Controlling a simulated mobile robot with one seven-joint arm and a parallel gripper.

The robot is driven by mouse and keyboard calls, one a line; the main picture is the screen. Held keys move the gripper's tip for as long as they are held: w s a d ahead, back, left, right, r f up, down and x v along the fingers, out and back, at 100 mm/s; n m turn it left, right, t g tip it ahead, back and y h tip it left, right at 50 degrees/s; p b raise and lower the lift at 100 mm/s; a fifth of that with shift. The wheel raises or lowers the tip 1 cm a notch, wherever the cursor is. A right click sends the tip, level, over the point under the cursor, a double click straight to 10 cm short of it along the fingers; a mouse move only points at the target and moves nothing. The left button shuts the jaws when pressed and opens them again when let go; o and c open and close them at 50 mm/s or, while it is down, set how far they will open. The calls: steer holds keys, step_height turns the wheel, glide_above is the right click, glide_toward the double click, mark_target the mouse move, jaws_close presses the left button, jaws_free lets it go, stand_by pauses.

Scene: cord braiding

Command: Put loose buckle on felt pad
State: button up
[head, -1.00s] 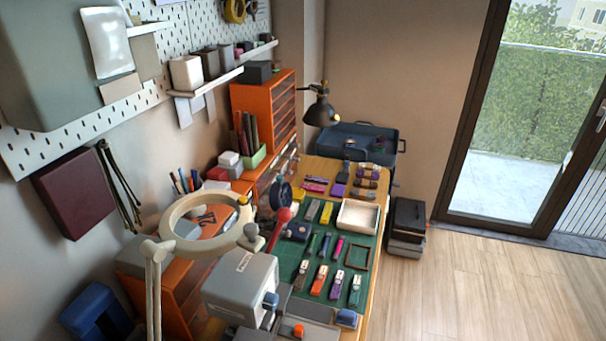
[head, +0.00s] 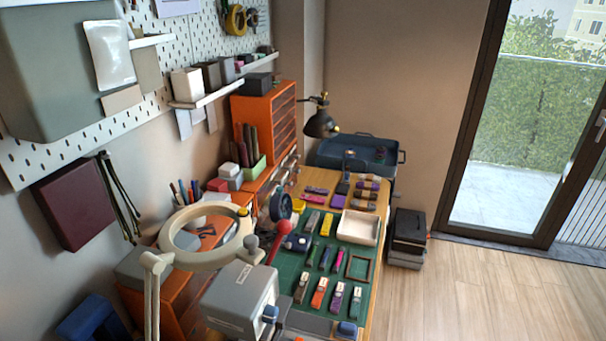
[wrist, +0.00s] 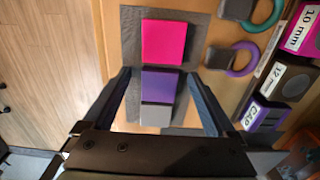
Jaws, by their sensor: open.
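In the wrist view my gripper (wrist: 160,76) is open, its two dark fingers spread on either side of a purple block (wrist: 159,84). A bright pink block (wrist: 163,42) adjoins it beyond the fingertips, and a light grey piece (wrist: 156,116) adjoins its near end. These lie over a dark grey felt-like pad (wrist: 129,35). The wrist view does not show whether the fingers touch the purple block. I cannot tell which piece is the loose buckle. I cannot make out my gripper for certain in the head view.
Dark pieces with a teal ring (wrist: 266,16) and a purple ring (wrist: 240,58) lie to the right. Labelled boxes (wrist: 291,80) stand beyond them. In the head view, a green mat (head: 291,258) holds several tools and a white tray (head: 376,229).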

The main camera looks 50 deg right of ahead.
step_height(320, 180, up, 13)
steer(key=shift+p, duration=0.35)
